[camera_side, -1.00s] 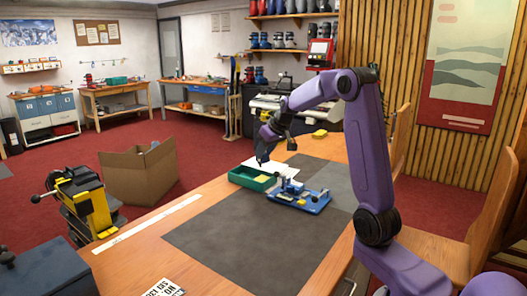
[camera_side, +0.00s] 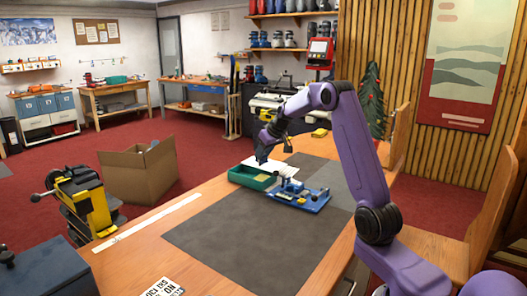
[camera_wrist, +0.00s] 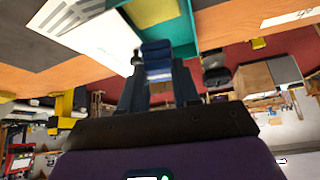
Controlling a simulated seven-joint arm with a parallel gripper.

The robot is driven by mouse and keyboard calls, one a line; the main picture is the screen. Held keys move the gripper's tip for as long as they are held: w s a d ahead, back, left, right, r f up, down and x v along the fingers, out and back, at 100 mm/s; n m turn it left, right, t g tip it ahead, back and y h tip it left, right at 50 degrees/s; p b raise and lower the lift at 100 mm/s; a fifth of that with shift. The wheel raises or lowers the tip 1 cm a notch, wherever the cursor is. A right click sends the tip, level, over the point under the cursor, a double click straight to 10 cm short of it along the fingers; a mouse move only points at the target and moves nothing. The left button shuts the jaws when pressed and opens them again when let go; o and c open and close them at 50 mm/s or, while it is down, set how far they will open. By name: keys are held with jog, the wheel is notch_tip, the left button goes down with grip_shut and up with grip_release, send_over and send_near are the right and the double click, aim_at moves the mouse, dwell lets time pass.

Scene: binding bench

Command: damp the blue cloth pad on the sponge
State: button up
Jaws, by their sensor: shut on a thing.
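My gripper (camera_side: 263,158) is just above and behind the green tray (camera_side: 243,180) in the side view. In the wrist view my gripper (camera_wrist: 158,75) is shut on the blue cloth pad (camera_wrist: 157,58), which sits between its fingers. The pad is too small to make out in the side view. A yellow patch, likely the sponge (camera_side: 262,178), lies inside the tray. The tray also shows in the wrist view as a teal shape (camera_wrist: 181,36), partly covered by dark blue. I cannot tell whether pad and sponge touch.
A blue fixture (camera_side: 300,198) stands right of the tray on the dark mat (camera_side: 235,238). White paper (camera_side: 285,163) lies behind the tray and shows in the wrist view (camera_wrist: 98,38). A white strip (camera_side: 150,222) lies along the bench's left edge. The mat's front is clear.

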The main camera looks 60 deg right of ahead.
aim_at(266, 162)
jog(key=shift+f, duration=2.8)
jog(key=shift+f, duration=0.55)
jog(key=shift+r, duration=3.55)
